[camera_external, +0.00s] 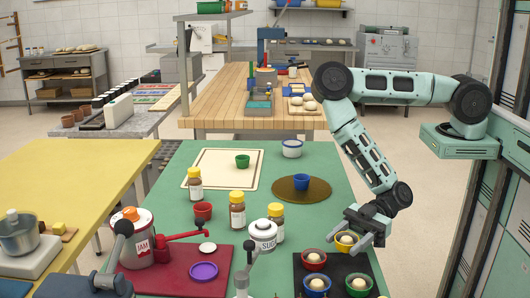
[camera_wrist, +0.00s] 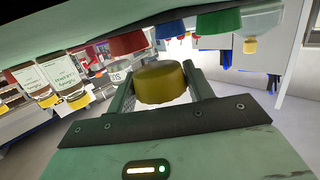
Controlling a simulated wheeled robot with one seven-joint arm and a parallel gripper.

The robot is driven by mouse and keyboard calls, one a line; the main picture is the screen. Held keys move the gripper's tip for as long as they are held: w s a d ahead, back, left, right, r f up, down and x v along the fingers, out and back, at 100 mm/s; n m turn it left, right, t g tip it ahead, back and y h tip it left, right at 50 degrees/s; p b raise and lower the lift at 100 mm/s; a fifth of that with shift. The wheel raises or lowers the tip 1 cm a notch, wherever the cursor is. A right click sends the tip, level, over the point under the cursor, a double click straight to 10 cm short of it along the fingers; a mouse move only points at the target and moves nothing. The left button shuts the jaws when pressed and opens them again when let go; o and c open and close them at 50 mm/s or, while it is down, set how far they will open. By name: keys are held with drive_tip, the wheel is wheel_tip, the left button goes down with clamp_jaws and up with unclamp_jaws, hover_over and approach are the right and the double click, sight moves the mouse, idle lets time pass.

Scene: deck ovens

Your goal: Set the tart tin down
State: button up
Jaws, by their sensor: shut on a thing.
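A yellow tart tin (camera_wrist: 162,84) is between the two fingers of my gripper (camera_wrist: 160,72) in the wrist view, and the gripper is shut on it. In the external view the gripper (camera_external: 362,232) is at the table's right side, over the back right of a black tray (camera_external: 337,271). The held tin (camera_external: 344,250) shows there with pale dough in it, partly hidden by the gripper. I cannot tell whether it touches the tray. A red tin (camera_external: 313,267), a blue tin (camera_external: 316,292) and a green tin (camera_external: 359,292), each with dough, stand on the tray.
A blue cup (camera_external: 301,182) stands on a brown round mat (camera_external: 284,190) behind. A red board (camera_external: 180,272) lies at front left. Green table is bare behind the tray.

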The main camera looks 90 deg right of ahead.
sight(344, 260)
drive_tip(key=shift+f+b, duration=1.2)
drive_tip(key=shift+f, duration=0.55)
drive_tip(key=shift+f, duration=0.15)
drive_tip(key=o, duration=1)
drive_tip(key=shift+c, duration=0.2)
